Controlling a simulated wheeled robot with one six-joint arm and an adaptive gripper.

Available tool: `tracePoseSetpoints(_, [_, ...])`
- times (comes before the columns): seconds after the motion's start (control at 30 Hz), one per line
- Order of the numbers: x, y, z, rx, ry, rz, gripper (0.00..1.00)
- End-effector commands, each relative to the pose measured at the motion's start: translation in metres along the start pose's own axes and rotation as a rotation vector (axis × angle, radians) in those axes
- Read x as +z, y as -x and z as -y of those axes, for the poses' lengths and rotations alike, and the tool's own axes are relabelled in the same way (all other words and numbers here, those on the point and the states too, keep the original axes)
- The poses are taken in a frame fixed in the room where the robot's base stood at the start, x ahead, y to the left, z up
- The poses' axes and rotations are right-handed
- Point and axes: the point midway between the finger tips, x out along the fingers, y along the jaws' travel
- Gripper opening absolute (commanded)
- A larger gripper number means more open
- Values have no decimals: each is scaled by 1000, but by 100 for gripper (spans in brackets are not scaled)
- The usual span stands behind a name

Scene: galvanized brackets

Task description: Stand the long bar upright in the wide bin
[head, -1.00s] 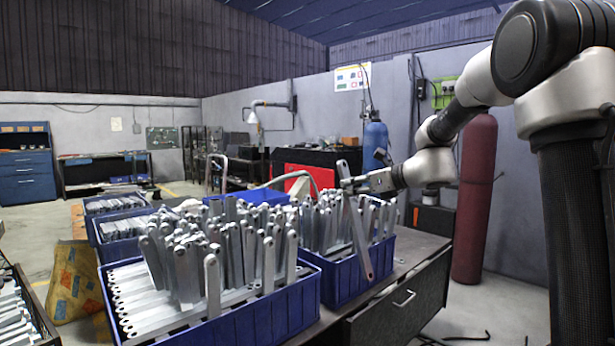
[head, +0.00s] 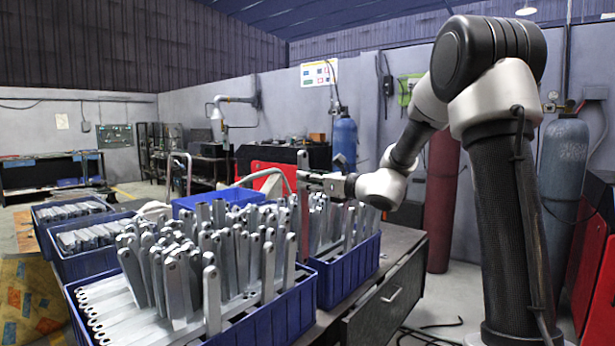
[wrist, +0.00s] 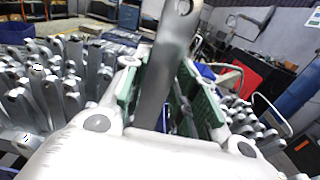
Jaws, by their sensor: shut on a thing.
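My gripper (head: 308,180) is shut on the long grey bar (head: 303,215), gripping its upper part. The bar stands almost upright, with its holed top end above the fingers. In the wrist view the bar (wrist: 172,75) shows between the green finger pads (wrist: 165,100). The wide blue bin (head: 268,322) is in front, packed with upright bars and a flat row at its left. The held bar's lower end shows near that bin's right back corner, by the second bin. I cannot tell whether it is inside or touching.
A second blue bin (head: 350,278) with upright bars stands right behind the wide bin on the bench. More blue bins (head: 90,262) stand at the left and back. The bench top (head: 395,245) is bare at the right, above a drawer (head: 390,296).

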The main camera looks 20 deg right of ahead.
Motion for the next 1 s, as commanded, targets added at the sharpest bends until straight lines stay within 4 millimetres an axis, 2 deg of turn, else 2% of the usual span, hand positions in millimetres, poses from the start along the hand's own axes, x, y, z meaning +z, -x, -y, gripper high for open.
tracePoseSetpoints(1.0, [-77, 0, 0, -1, -1, 0, 0])
